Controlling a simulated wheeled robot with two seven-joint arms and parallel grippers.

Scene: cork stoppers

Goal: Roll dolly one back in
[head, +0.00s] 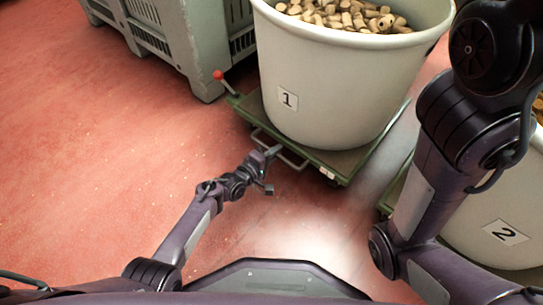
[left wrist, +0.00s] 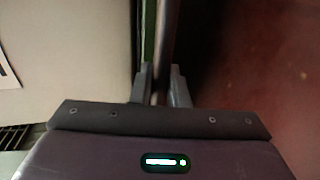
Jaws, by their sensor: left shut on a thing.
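Dolly one is a low green platform (head: 342,166) at the top centre of the head view. It carries a big pale tub (head: 330,95) labelled 1, full of cork stoppers (head: 350,14). A grey metal bar handle (head: 293,163) sticks out from the dolly's near edge. My left gripper (head: 268,156) is shut on this handle. In the left wrist view the bar (left wrist: 163,50) runs between the two fingers (left wrist: 160,88). My right arm crosses the right side of the head view, but its gripper is out of view.
A second pale tub (head: 495,225) labelled 2 stands on another green dolly (head: 392,190) at the right. A grey slatted crate (head: 185,40) stands behind, left of dolly one. A red-knobbed lever (head: 219,75) is at dolly one's left corner. The red floor at left is clear.

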